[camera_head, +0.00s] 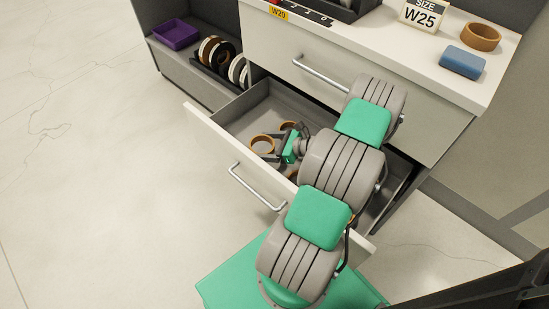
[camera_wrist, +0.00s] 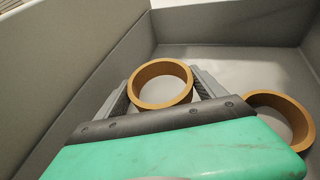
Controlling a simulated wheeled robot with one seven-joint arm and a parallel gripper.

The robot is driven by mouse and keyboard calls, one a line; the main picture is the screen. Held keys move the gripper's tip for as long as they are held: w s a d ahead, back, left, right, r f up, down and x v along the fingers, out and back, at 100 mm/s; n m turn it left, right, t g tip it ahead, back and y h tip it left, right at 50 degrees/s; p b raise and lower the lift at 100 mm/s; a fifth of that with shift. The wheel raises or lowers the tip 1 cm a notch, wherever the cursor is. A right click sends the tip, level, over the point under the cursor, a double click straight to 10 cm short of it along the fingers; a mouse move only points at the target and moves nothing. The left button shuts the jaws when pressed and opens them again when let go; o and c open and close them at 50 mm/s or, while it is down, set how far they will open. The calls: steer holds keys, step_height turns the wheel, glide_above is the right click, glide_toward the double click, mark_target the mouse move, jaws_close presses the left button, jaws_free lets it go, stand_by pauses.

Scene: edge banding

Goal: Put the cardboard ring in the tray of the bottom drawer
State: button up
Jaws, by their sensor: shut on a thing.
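The bottom drawer (camera_head: 218,123) is pulled open, and my arm reaches down into it. My gripper (camera_head: 268,146) is low inside the drawer's grey tray (camera_wrist: 225,28), towards its left end. It is shut on a brown cardboard ring (camera_head: 253,149). In the wrist view the held ring (camera_wrist: 161,104) sits upright on its axis between the two fingers. A second brown ring (camera_wrist: 283,98) is in the tray just right of the gripper. I cannot tell whether the held ring touches the tray floor.
Another brown ring (camera_head: 481,37) and a blue block (camera_head: 462,61) are on the countertop, beside a W25 sign (camera_head: 424,14). The closed upper drawer (camera_head: 330,75) is above the tray. A purple bin (camera_head: 175,34) and several rolls (camera_head: 216,52) are at the left.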

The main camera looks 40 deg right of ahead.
step_height(320, 180, down, 5)
steer(key=shift+r+b, duration=0.1)
steer(key=shift+b, duration=0.6)
steer(key=shift+f, duration=0.3)
steer(key=o, duration=1.3)
steer(key=shift+r, duration=0.15)
steer(key=shift+s+d+r, duration=0.15)
steer(key=shift+r, duration=0.1)
steer(key=p+v, duration=0.3)
steer(key=v, duration=0.8)
steer(key=shift+s+d, duration=0.1)
steer(key=shift+s, duration=0.15)
